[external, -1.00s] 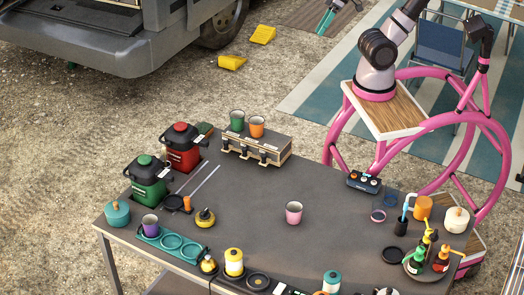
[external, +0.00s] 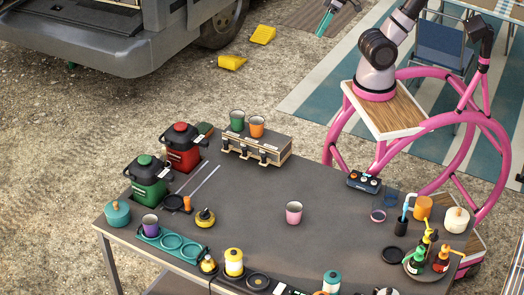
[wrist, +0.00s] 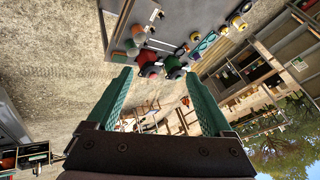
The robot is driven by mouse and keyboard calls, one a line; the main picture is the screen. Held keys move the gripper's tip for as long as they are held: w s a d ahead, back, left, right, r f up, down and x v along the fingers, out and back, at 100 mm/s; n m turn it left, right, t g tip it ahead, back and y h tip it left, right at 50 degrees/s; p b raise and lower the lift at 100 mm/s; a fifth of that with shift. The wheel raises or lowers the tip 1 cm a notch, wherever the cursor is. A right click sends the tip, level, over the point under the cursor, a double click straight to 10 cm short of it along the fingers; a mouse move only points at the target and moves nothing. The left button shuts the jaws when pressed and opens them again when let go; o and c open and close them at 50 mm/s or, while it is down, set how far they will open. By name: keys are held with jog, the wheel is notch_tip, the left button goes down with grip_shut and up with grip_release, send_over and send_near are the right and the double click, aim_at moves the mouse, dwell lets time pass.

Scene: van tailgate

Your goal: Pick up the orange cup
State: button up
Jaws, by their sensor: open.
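The orange cup (external: 257,127) stands upright on top of a wooden rack (external: 240,150) at the back of the dark table. A green cup (external: 237,121) stands close to its left. My gripper (external: 322,27) has teal fingers and is at the top of the external view, well apart from the cup and beyond the table. In the wrist view my gripper (wrist: 157,74) is open with nothing between its fingers.
A red canister (external: 181,148) and a green canister (external: 148,184) stand left of the rack. A pink cup (external: 294,213) stands mid-table with clear surface around it. A purple cup (external: 150,225) sits in a teal holder. Bottles and jars crowd the right and front edges.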

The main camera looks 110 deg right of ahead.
jog(key=w+f+m+g+y, duration=0.35)
jog(key=w+f, duration=0.25)
jog(key=f, duration=0.3)
jog(key=m+t+y, duration=0.5)
jog(key=m+y, duration=0.1)
jog(key=m, duration=1.1)
send_near(259, 118)
jog(key=w+a, duration=0.1)
jog(key=x, duration=1.1)
jog(key=shift+a+f, duration=0.15)
jog(key=shift+f, duration=0.1)
jog(key=c, duration=1.2)
